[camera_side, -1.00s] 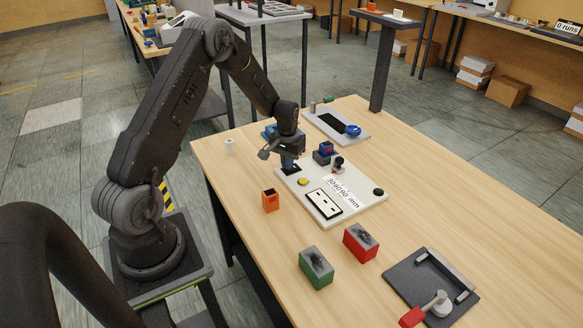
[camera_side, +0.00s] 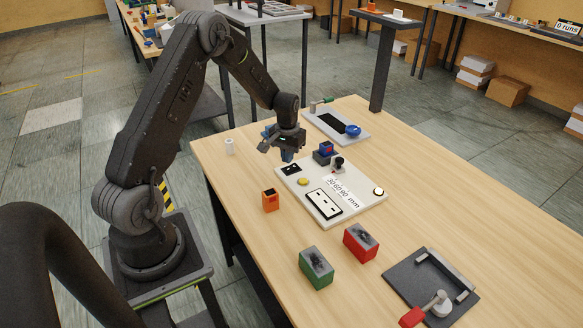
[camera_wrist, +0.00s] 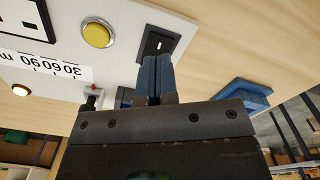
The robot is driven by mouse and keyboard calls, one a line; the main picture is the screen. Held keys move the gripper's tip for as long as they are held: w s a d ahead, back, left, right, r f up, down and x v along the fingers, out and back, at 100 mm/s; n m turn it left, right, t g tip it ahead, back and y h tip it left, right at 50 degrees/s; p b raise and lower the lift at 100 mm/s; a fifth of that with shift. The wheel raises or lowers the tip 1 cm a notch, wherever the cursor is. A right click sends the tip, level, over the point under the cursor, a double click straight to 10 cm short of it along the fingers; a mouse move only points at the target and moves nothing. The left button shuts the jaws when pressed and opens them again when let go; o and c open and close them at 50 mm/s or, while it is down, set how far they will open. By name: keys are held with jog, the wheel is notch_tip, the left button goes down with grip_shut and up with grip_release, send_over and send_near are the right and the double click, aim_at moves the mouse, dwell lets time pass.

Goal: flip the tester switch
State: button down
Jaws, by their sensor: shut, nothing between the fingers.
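The white tester panel (camera_side: 313,177) lies on the wooden table. Its black switch (camera_side: 291,168) is at the corner nearest my arm; it also shows just beyond my fingertips in the wrist view (camera_wrist: 158,44). A yellow button (camera_side: 303,181) sits beside it, and a lamp (camera_side: 379,191) at the far right corner looks bright. My gripper (camera_side: 287,157) is shut and empty, with blue fingers pressed together. It hovers above the table just behind the switch, and the fingertips (camera_wrist: 157,60) look apart from it.
A blue and red block (camera_side: 326,148) and a black knob (camera_side: 338,162) stand at the panel's back edge. Orange (camera_side: 270,201), green (camera_side: 316,270) and red (camera_side: 360,245) boxes stand in front. A grey tray (camera_side: 335,125) lies behind.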

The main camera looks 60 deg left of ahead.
aim_at(288, 169)
jog(key=shift+r, duration=2)
jog(key=shift+d+r, duration=0.1)
jog(key=shift+r, duration=0.05)
jog(key=s+d+r+m+t, duration=0.1)
jog(key=s+d+r, duration=0.1)
jog(key=d+r, duration=0.5)
jog(key=s+d+r+m+t, duration=0.1)
jog(key=s+d+r+m, duration=0.15)
jog(key=d+r, duration=0.5)
jog(key=s+d+r+m+t, duration=0.1)
jog(key=s+d+r, duration=0.3)
jog(key=s, duration=0.4)
jog(key=s+d+r+m+t, duration=0.1)
jog(key=s+d+r+t, duration=0.1)
jog(key=s+d, duration=0.4)
jog(key=s+r, duration=0.1)
jog(key=s, duration=0.2)
jog(key=shift+s+r+t, duration=0.2)
jog(key=shift+r+t, duration=0.1)
jog(key=shift+r, duration=0.05)
